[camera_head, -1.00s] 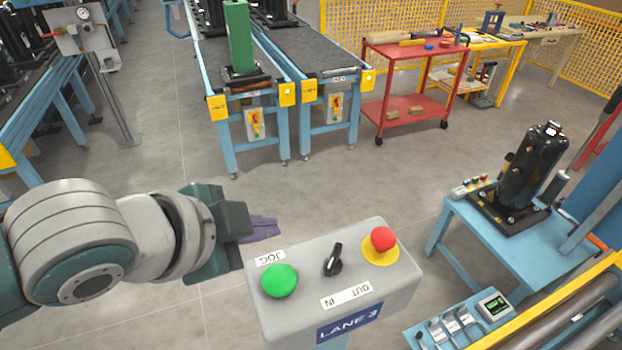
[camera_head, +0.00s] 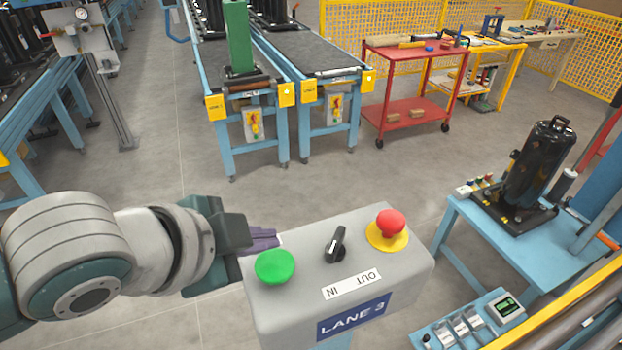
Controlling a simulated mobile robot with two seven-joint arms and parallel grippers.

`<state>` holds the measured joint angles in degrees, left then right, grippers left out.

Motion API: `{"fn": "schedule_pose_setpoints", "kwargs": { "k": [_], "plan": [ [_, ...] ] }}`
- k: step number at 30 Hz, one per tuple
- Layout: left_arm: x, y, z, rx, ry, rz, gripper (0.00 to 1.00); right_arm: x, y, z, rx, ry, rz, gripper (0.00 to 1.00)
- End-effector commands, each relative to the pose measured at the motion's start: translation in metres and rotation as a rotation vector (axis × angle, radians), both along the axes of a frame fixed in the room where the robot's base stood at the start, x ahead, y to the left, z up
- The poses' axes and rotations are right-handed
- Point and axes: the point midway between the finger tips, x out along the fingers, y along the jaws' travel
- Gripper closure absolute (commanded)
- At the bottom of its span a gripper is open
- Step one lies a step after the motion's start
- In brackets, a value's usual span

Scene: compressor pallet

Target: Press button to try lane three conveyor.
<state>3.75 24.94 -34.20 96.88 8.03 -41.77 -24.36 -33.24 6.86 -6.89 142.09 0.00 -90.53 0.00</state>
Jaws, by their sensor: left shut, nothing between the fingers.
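The grey lane 3 control box (camera_head: 300,307) stands front centre, with a blue "LANE 3" label (camera_head: 354,317). On its top are a green button (camera_head: 275,267) at left, a black selector switch (camera_head: 335,244) in the middle with an "OUT IN" label, and a red mushroom button (camera_head: 390,222) on a yellow disc at right. My left gripper (camera_head: 266,240) is shut and empty; its purple fingers are at the box's back left edge, just behind the green button. They cover the JOG label, and I cannot tell whether they touch the box. My right gripper is not in view.
A blue table (camera_head: 474,232) with a black compressor (camera_head: 537,165) is at right. Open floor lies between.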

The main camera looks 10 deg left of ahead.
Motion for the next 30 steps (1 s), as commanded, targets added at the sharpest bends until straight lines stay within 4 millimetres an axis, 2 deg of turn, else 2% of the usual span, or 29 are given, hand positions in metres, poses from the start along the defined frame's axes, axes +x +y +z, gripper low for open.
{"fn": "schedule_pose_setpoints", "kwargs": {
  "k": [1, 6, 30],
  "plan": [
    [0.0002, -0.0002, -0.0102, 0.0, 0.0, 0.0, 1.0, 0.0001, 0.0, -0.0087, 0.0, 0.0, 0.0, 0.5],
    [0.0005, -0.0004, -0.0186, 0.0, -0.001, 0.0, 1.0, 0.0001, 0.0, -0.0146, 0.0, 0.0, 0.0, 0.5],
    [0.0005, -0.0002, -0.0181, 0.0, -0.001, 0.001, 1.0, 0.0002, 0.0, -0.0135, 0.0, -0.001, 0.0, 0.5]
  ]
}}
